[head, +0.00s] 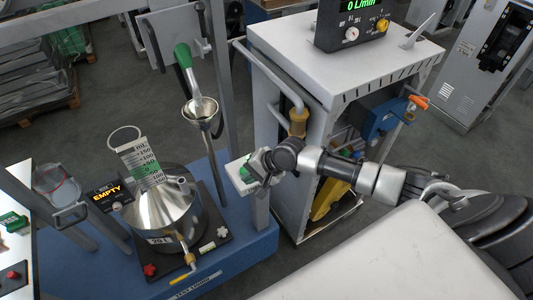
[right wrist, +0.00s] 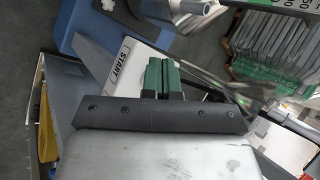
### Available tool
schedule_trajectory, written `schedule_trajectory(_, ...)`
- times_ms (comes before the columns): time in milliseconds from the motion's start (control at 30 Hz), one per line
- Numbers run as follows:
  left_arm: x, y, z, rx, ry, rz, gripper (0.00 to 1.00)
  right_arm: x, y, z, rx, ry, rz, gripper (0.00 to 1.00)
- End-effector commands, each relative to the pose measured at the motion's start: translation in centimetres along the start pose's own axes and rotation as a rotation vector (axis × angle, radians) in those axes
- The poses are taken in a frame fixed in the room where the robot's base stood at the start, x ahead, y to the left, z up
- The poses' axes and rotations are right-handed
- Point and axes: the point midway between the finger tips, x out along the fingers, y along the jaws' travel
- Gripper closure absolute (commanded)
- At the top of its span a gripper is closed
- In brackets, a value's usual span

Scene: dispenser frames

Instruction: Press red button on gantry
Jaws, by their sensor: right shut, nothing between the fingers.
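My right gripper (head: 246,173) reaches in from the right to a white box (head: 236,165) on top of a short grey post of the gantry. Its green fingers (right wrist: 162,77) are shut together with nothing between them, in front of the white box (right wrist: 137,60) marked START. I cannot tell whether the fingertips touch it. No red button shows on this box; the gripper covers part of it. The gantry's grey frame (head: 221,75) rises from a blue base (head: 232,247). My left gripper is not in view.
A grey cabinet (head: 300,50) with a meter stands behind my right arm. A small red knob (head: 13,275) shows at far left.

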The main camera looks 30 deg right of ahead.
Motion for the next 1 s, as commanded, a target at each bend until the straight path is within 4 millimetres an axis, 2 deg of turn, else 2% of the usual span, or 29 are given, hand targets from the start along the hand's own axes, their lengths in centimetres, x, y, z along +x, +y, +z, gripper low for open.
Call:
schedule_trajectory(33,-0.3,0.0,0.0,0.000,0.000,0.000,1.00,-1.8,-1.4,-2.1,0.095,0.017,-0.013,1.00)
schedule_trajectory(200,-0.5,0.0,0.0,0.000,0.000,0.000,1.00,-5.3,-4.0,-6.8,0.400,0.041,-0.075,1.00)
schedule_trajectory(400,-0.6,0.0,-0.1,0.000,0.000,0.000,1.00,-7.7,-5.4,-9.5,0.581,0.055,-0.124,1.00)
schedule_trajectory(833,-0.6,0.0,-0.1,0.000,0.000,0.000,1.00,-8.1,-5.5,-9.9,0.614,0.055,-0.133,1.00)
schedule_trajectory(1000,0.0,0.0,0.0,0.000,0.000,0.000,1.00,-7.6,-5.2,-10.0,0.613,0.056,-0.133,1.00)
